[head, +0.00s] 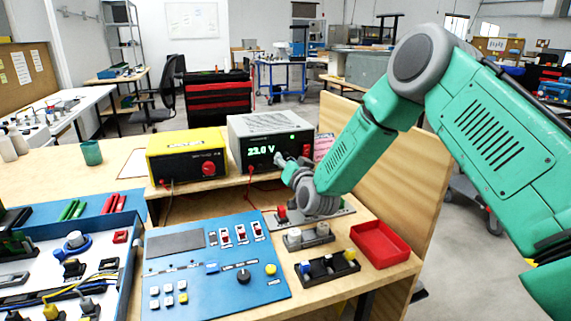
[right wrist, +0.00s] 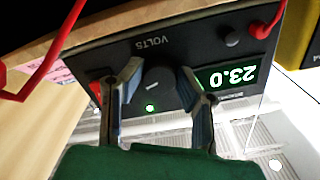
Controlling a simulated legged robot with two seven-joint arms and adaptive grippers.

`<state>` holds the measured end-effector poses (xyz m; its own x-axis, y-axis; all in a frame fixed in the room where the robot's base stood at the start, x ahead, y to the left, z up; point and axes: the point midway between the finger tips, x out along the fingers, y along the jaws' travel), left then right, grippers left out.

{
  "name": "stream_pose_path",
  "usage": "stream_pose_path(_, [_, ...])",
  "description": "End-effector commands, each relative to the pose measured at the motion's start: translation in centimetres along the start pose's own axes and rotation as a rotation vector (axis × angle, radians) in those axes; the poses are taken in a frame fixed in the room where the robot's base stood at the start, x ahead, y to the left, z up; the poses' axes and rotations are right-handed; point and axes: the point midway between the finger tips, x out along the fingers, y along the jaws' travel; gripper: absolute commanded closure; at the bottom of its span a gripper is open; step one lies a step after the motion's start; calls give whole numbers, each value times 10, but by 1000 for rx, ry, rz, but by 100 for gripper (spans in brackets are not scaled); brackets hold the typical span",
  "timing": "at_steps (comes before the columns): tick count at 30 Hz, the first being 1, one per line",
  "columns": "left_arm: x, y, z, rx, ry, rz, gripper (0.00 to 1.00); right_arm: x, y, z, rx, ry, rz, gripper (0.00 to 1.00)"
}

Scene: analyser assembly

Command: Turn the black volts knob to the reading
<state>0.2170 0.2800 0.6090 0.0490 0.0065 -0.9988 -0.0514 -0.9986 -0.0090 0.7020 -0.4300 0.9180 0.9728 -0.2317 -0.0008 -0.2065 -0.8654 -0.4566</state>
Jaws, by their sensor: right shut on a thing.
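The grey power supply (head: 245,127) stands on the raised wooden shelf; its green display (head: 260,152) reads 23.0 V. The black volts knob (right wrist: 156,88) shows in the right wrist view, which is upside down, below the VOLTS label (right wrist: 151,43). My right gripper (right wrist: 157,84) has one finger on each side of the knob and is shut on it. In the head view the right gripper (head: 283,161) is at the front of the supply, and it hides the knob there. The display also shows in the right wrist view (right wrist: 232,76). My left gripper is not in view.
A yellow unit (head: 187,143) with a red knob stands left of the supply. Red leads (head: 250,185) hang from the supply's front. Below are a blue control panel (head: 215,262), a red tray (head: 380,243) and small part holders (head: 328,268). A blue parts bin is at left.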

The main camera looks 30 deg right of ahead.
Motion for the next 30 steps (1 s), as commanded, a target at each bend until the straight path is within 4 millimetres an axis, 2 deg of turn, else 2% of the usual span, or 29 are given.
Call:
stream_pose_path(10, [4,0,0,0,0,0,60,-1,3,3,136,-7,5,100])
stream_pose_path(26, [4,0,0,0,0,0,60,-1,4,2,159,-5,8,100])
stream_pose_path(27, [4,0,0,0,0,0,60,-1,4,2,159,-5,8,64])
stream_pose_path(28, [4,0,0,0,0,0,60,-1,4,2,158,-5,7,54])
stream_pose_path(30, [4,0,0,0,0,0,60,-1,4,2,158,-4,7,51])
